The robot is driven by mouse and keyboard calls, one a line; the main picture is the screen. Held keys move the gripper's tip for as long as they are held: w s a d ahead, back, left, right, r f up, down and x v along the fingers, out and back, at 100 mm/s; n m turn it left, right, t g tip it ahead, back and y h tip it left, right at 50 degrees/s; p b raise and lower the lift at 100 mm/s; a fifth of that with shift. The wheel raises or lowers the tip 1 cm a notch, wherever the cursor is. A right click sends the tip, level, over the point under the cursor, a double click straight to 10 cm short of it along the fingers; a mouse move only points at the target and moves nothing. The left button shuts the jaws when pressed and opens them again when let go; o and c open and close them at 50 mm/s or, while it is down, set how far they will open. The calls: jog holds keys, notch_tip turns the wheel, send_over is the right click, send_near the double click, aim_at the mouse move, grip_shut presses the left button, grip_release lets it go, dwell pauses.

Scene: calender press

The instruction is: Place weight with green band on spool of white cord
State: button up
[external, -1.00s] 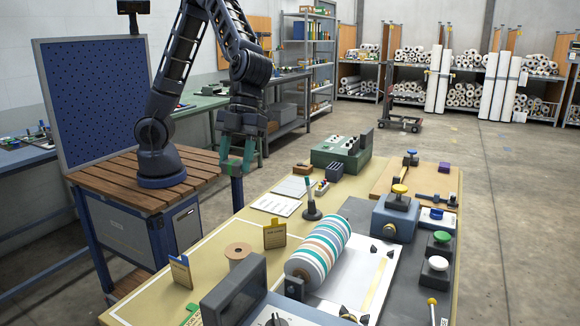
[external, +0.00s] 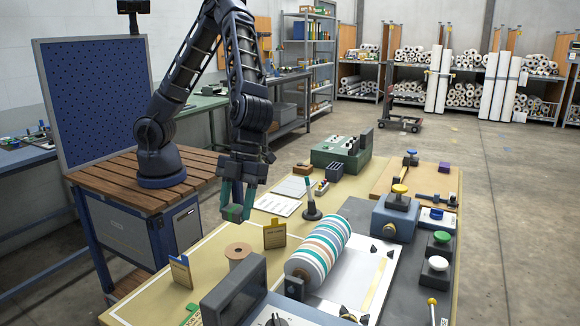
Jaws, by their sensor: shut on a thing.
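My gripper (external: 234,202), with teal fingers, is shut on a small dark weight with a green band (external: 233,213). It holds the weight in the air at the left side of the bench, above and behind the spool in the picture. The fingers hide part of the weight. The spool of white cord (external: 237,256) stands upright on the tan bench top, with a brown round top and pale sides. Nothing sits on it. The held weight is apart from the spool.
Two small upright cards stand beside the spool, one to its right (external: 274,236) and one to its left (external: 181,272). A striped roller (external: 318,250) lies to the right. A dark grey box (external: 234,291) stands in front. The bench's left side is mostly clear.

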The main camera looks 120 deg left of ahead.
aim_at(236, 252)
jog(key=shift+f, duration=4.3)
jog(key=shift+f, duration=0.15)
jog(key=o, duration=1.3)
